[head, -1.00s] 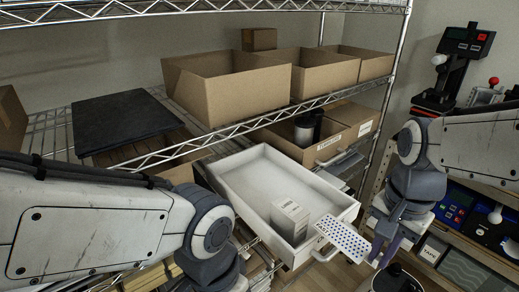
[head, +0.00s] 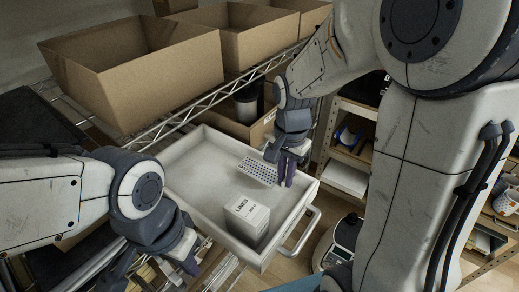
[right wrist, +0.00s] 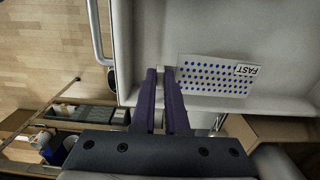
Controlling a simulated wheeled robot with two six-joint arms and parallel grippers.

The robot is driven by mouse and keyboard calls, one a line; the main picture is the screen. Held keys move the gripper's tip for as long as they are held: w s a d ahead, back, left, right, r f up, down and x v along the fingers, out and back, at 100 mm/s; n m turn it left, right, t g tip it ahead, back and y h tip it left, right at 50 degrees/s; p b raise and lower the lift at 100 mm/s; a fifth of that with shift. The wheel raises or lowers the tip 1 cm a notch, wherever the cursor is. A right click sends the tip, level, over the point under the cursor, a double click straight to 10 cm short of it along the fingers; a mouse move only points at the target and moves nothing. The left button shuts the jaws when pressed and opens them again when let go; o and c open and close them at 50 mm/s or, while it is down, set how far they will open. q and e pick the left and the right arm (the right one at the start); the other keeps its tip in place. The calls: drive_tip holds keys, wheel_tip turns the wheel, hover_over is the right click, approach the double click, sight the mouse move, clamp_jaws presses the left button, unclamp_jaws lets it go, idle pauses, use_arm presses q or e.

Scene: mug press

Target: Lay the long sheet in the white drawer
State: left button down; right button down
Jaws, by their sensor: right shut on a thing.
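The long sheet (head: 258,171) is white with rows of dark blue dots. It is over the far right part of the pulled-out white drawer (head: 200,172). My right gripper (head: 286,178) is at the drawer's right wall, shut on the sheet's end. In the right wrist view the fingers (right wrist: 161,72) are close together at the edge of the sheet (right wrist: 213,76), which bears a "FAST" label. I cannot tell whether the sheet touches the drawer floor. My left gripper (head: 190,264) is outside the drawer at the lower left; its opening is unclear.
A white box marked "LINES" (head: 247,219) stands in the drawer's near corner. The drawer's handle (head: 301,232) sticks out at the front. A wire shelf with open cardboard bins (head: 140,75) hangs above the far side. The drawer's left part is bare.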

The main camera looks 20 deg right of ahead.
sight(277, 194)
drive_tip(key=shift+w+a+f, duration=0.25)
drive_tip(key=shift+w+f, duration=0.15)
drive_tip(key=shift+w, duration=0.2)
drive_tip(key=shift+w+a+f, duration=0.2)
drive_tip(key=shift+w+f, duration=0.2)
drive_tip(key=shift+w, duration=0.15)
wheel_tip(277, 194, down, 3)
drive_tip(key=shift+f+p, duration=0.15)
drive_tip(key=shift+p, duration=0.4)
drive_tip(key=shift+f, duration=0.35)
drive_tip(key=shift+f, duration=0.1)
drive_tip(key=c, duration=0.9)
unclamp_jaws()
drive_tip(key=shift+c, duration=0.2)
